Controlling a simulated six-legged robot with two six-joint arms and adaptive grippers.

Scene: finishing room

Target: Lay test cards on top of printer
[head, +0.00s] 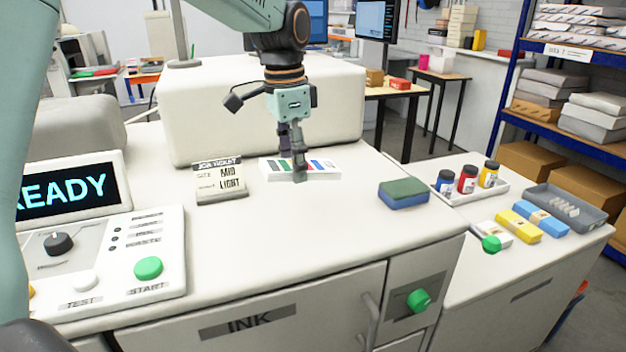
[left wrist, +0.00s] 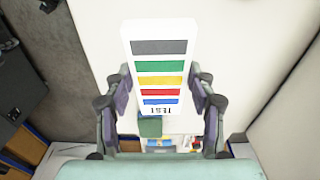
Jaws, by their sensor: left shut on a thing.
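The test cards (head: 325,169) are a white block with grey, green, red and blue stripes, by the foot of the printer's raised back part. My left gripper (head: 298,172) comes down over them from above and is shut on them. In the left wrist view the striped cards (left wrist: 158,48) sit between the two fingers (left wrist: 161,98), with the word TEST at the near end. The printer (head: 250,240) is a large white machine with a flat top. I cannot tell whether the cards touch that top. My right gripper is not in view.
A job ticket (head: 220,182) stands left of the cards. A green and blue sponge (head: 404,193) lies to the right. A control panel (head: 110,255) and READY display (head: 68,196) are at left. Ink bottles (head: 467,180) stand on the side counter. The printer's front middle top is clear.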

